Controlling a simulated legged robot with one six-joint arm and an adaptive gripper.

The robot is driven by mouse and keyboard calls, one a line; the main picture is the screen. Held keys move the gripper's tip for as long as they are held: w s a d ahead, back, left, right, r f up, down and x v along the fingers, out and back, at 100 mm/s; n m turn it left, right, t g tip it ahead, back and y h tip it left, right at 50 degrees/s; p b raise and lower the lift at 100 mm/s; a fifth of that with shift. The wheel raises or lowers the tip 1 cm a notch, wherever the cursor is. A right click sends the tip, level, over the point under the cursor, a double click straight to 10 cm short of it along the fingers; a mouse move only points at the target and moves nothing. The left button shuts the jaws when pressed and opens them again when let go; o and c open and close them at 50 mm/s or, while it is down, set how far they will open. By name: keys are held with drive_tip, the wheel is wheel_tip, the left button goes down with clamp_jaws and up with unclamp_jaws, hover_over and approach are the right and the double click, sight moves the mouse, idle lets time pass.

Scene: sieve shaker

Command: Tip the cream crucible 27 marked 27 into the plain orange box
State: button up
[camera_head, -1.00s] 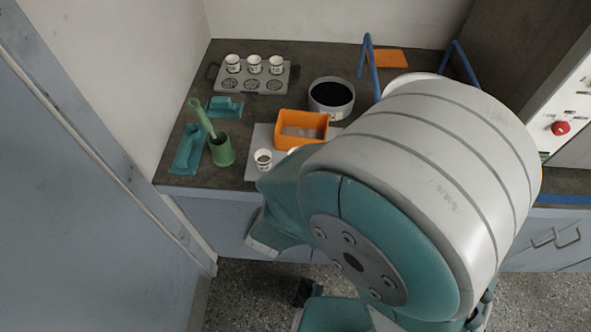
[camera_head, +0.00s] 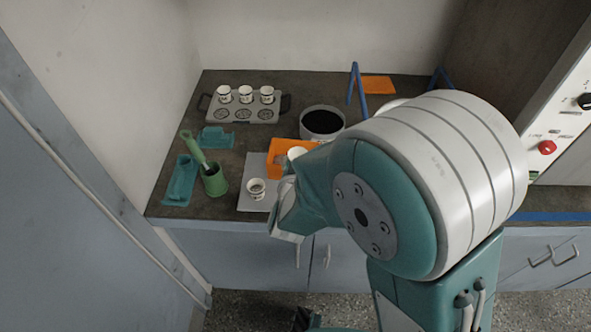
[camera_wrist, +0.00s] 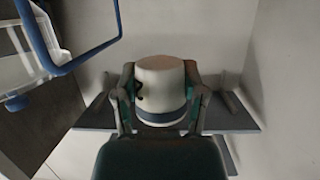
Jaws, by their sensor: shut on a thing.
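A cream crucible (camera_wrist: 160,80) with a dark band is held between the two fingers of my gripper (camera_wrist: 160,100) in the wrist view. Part of a dark mark shows on its side, but I cannot read the full number. Its smooth, narrower end points up in that picture; its mouth and contents are hidden. In the head view the held crucible (camera_head: 297,153) shows pale at the right part of the plain orange box (camera_head: 280,146), close to or over it. My arm hides the gripper and part of the box there.
Another crucible (camera_head: 256,188) stands on the grey plate (camera_head: 250,168) in front of the box. A rack (camera_head: 217,108) with three cups, a dark-filled round pan (camera_head: 322,123), a green pot (camera_head: 215,182) and teal holders (camera_head: 181,180) stand around. Blue frame bars (camera_head: 352,85) rise behind.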

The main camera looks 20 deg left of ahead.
drive_tip(key=w+a+f+n+g+h, duration=0.1)
drive_tip(key=w+n+h, duration=0.8)
drive_tip(key=n, duration=0.6)
drive_tip(key=shift+f+n+h, duration=0.3)
drive_tip(key=shift+f+h, duration=0.1)
idle(1.7)
drive_tip(key=shift+w, duration=0.1)
drive_tip(key=m+y, duration=0.1)
drive_tip(key=d+m+y, duration=0.1)
drive_tip(key=shift+m+g, duration=0.4)
